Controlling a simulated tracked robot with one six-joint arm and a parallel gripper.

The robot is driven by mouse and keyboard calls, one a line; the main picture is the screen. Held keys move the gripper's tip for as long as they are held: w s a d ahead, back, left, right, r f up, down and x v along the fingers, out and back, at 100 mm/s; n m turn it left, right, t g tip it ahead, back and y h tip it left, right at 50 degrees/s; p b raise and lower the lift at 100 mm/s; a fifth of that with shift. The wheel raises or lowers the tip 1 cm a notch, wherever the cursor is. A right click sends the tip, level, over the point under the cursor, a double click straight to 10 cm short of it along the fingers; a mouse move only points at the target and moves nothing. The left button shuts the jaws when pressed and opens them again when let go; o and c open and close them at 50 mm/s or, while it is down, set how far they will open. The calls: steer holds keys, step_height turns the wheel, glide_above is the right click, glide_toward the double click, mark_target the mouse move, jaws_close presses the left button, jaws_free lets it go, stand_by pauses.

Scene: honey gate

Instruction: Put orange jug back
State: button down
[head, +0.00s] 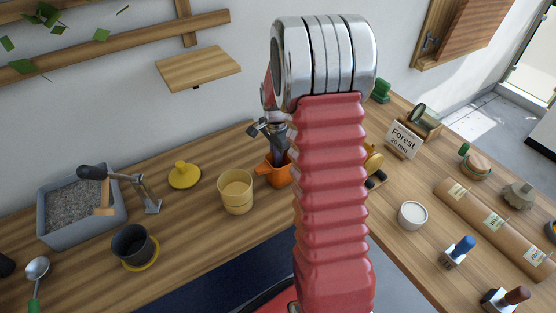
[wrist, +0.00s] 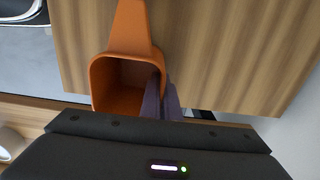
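The orange jug (head: 276,174) stands upright at the counter's inner edge in the head view, partly hidden by my arm. In the wrist view I look down into the open, empty-looking jug (wrist: 99,82), its spout pointing up in the picture. My gripper (wrist: 162,92) is at the jug's right wall, one finger inside the rim and one outside, close together with the wall between them. In the head view my gripper (head: 281,158) reaches down into the jug's top. Whether the jug's base touches the counter cannot be told.
A beige cup (head: 236,192) stands just left of the jug, with a yellow lid (head: 184,175) behind it. A dark cup (head: 133,245) and a grey gravel tray (head: 48,226) are farther left. A small wooden shelf (head: 198,68) is on the wall above. A Forest sign (head: 403,141) stands right.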

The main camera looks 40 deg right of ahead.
steer(key=shift+f, duration=0.1)
steer(key=c, duration=2)
jaws_free()
step_height(320, 180, up, 12)
steer(key=shift+r, duration=0.1)
